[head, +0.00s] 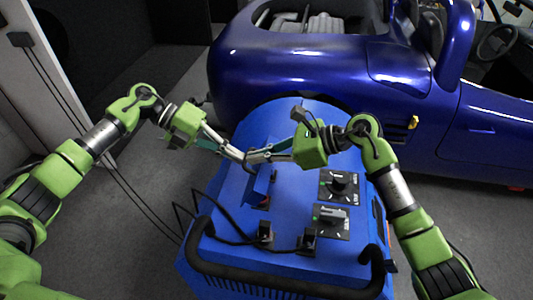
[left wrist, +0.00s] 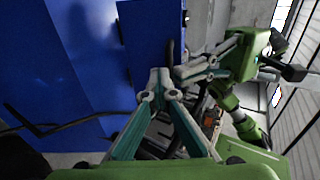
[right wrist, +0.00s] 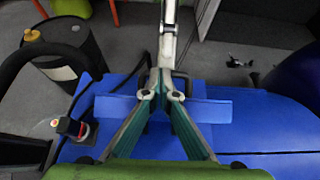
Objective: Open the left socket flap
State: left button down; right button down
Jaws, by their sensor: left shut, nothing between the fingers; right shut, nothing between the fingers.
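A blue flap (head: 262,184) stands tilted up from the top panel of the blue dynamometer (head: 222,250), with a small orange-red part (head: 265,202) at its lower edge. In the right wrist view the flap (right wrist: 207,110) shows as a blue strip behind the fingers. My left gripper (head: 243,157) is shut and empty, just above the flap's far end. My right gripper (head: 252,157) is also shut and empty, its tips close to the left gripper's tips. The fingers overlap in view, and I cannot tell whether either touches the flap.
Two black plugs with cables (head: 265,232) sit near the black handle bar (head: 285,280). Two rotary knobs (head: 338,185) are on the panel's right. A dark blue car (head: 310,75) stands close behind. Grey floor (head: 140,200) is open on the left.

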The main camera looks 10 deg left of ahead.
jog(key=shift+a, duration=0.1)
jog(key=shift+a, duration=0.55)
pick_arm(q)
jog(key=shift+s+d+r, duration=0.1)
jog(key=shift+d, duration=0.05)
pick_arm(e)
jog(key=shift+s+a, duration=0.15)
jog(key=shift+a, duration=0.05)
pick_arm(q)
jog(key=c, duration=2.2)
grip_release()
jog(key=shift+d, duration=0.1)
jog(key=shift+o, duration=0.2)
jog(key=shift+a, duration=0.2)
pick_arm(e)
jog(key=shift+d, duration=0.1)
